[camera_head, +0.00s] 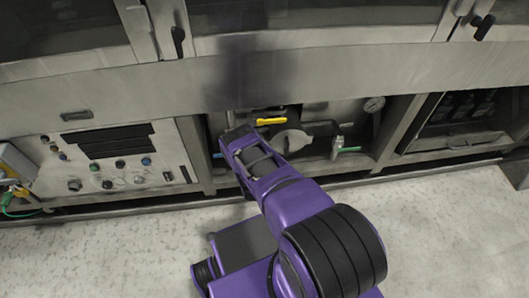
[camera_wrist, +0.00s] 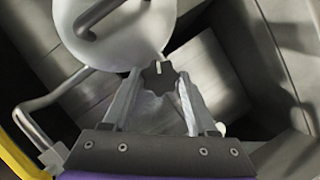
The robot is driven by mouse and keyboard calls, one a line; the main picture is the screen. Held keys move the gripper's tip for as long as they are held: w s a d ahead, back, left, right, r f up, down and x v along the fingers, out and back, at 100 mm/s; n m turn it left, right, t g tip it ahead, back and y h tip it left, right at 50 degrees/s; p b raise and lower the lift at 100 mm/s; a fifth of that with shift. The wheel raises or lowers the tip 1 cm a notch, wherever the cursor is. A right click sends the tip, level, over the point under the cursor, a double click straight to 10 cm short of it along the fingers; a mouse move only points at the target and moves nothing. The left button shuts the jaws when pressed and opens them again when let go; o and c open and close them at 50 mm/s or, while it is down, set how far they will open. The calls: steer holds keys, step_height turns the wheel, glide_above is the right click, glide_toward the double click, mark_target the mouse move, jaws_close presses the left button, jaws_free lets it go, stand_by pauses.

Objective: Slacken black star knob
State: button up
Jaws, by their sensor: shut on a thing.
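The black star knob (camera_wrist: 159,75) is in the upper middle of the wrist view, with a small pale mark on its face. My gripper (camera_wrist: 155,85) is at the knob, its two grey fingers closed on it from either side. In the head view my purple arm reaches down into the open bay under the machine. The knob and fingertips are hidden there behind my own wrist.
A round pale metal cover (camera_wrist: 115,25) with a bent handle is close beside the fingers. In the bay are a yellow lever (camera_head: 270,121), a green-handled valve (camera_head: 348,150) and a gauge (camera_head: 374,104). A control panel (camera_head: 120,165) is at left. The floor in front is clear.

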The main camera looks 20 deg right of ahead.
steer(key=shift+w+a+n+t+h, duration=0.1)
steer(key=shift+n+t+h, duration=0.3)
steer(key=shift+n+h, duration=0.9)
steer(key=shift+n+y, duration=0.3)
steer(key=shift+n, duration=0.2)
steer(key=o, duration=1.4)
steer(key=shift+f, duration=0.1)
